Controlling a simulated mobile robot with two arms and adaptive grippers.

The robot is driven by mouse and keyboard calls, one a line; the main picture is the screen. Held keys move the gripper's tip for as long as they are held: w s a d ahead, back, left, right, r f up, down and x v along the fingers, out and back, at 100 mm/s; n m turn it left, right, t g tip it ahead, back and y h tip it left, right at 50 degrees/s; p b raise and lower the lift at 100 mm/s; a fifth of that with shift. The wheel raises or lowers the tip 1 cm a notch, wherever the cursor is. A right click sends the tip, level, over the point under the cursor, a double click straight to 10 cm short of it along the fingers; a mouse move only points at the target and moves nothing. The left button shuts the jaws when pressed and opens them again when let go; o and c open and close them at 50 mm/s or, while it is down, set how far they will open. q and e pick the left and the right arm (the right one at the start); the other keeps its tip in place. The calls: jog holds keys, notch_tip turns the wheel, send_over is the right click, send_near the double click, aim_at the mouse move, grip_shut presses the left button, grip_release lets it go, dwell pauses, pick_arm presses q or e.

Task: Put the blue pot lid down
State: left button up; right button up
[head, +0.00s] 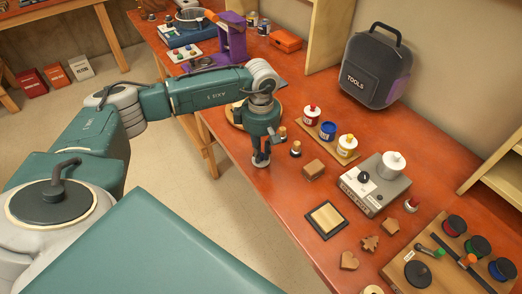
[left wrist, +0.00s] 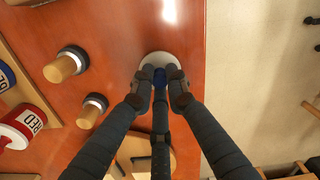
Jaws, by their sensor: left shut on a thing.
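My left gripper (head: 262,160) points down over the orange-red table near its front edge. In the left wrist view its fingertips (left wrist: 160,88) are shut on the blue knob of the blue pot lid (left wrist: 157,58). The lid's pale round disc lies beyond the fingertips, mostly flat, at or just above the tabletop; I cannot tell if it touches. The blue pot (head: 328,131) stands open, blue inside, on a wooden board between the red pot (head: 312,116) and the yellow pot (head: 347,146), which have their knobbed lids on. My right gripper is not in view.
Two wooden-handled pieces with dark bases (left wrist: 66,66) (left wrist: 94,106) stand close to the lid. A wooden block (head: 313,169), a framed square (head: 326,218) and a grey device (head: 374,185) are farther right. The table edge is close beside the lid.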

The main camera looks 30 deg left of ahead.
pick_arm(q)
jog(key=shift+f, duration=0.2)
jog(key=o, duration=0.8)
jog(key=shift+c, duration=0.2)
jog(key=shift+r, duration=0.1)
jog(key=shift+r, duration=0.2)
jog(key=shift+r+b, duration=0.25)
jog(key=shift+b, duration=0.05)
notch_tip(320, 180, up, 11)
jog(key=b, duration=0.3)
jog(key=shift+r+b, duration=0.2)
jog(key=shift+b, duration=0.15)
